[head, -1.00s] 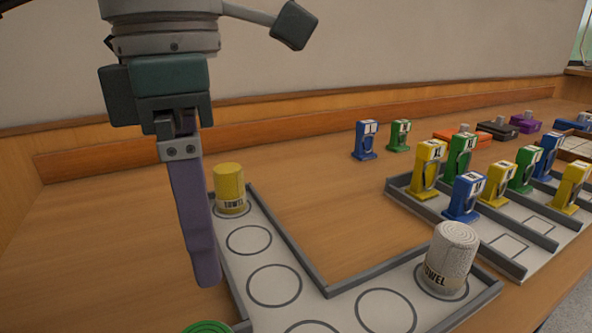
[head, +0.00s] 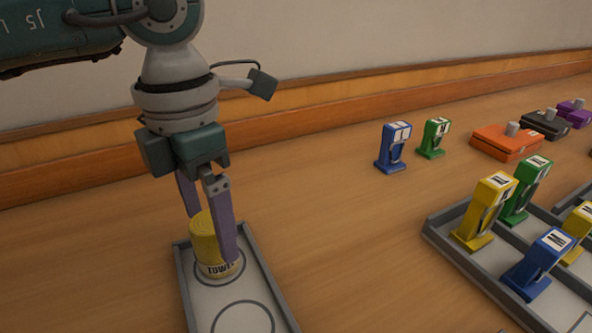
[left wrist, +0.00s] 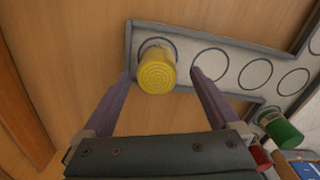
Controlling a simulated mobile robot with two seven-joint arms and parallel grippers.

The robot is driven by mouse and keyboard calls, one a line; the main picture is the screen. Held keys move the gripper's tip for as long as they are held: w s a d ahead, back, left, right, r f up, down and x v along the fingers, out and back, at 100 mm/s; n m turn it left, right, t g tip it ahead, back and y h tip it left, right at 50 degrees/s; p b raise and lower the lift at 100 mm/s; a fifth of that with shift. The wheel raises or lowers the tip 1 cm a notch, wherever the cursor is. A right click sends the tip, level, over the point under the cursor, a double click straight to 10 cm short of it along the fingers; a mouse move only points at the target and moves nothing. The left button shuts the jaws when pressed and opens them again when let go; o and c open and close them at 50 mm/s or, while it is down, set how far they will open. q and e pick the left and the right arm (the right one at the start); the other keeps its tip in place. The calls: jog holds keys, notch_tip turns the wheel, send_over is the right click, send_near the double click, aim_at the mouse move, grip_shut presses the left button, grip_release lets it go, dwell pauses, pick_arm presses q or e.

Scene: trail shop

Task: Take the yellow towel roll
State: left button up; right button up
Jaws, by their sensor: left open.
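The yellow towel roll (head: 203,238) stands upright on a printed circle at the far end of the grey tray (head: 260,267). Its spiral top faces the camera in the left wrist view (left wrist: 157,77). My left gripper (head: 212,240) is open and points down at the roll, with one purple finger on each side of it in the head view. In the left wrist view the fingertips (left wrist: 160,74) stand apart from the roll, with a gap on both sides. One finger partly hides the roll in the head view. My right gripper is not seen.
A green roll (left wrist: 283,131) stands further along the tray in the left wrist view. Blue (head: 393,147) and green (head: 433,138) pump-shaped items stand on the open table. Several more fill a rack at right (head: 465,258). An orange case (head: 505,143) lies behind.

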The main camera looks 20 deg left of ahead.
aim_at(209, 221)
pick_arm(q)
notch_tip(209, 221, down, 4)
jog(key=shift+w+a+r, duration=0.1)
jog(key=shift+w+r, duration=0.05)
jog(key=shift+r, duration=0.05)
jog(key=shift+c, duration=0.2)
grip_shut()
dwell(0.5)
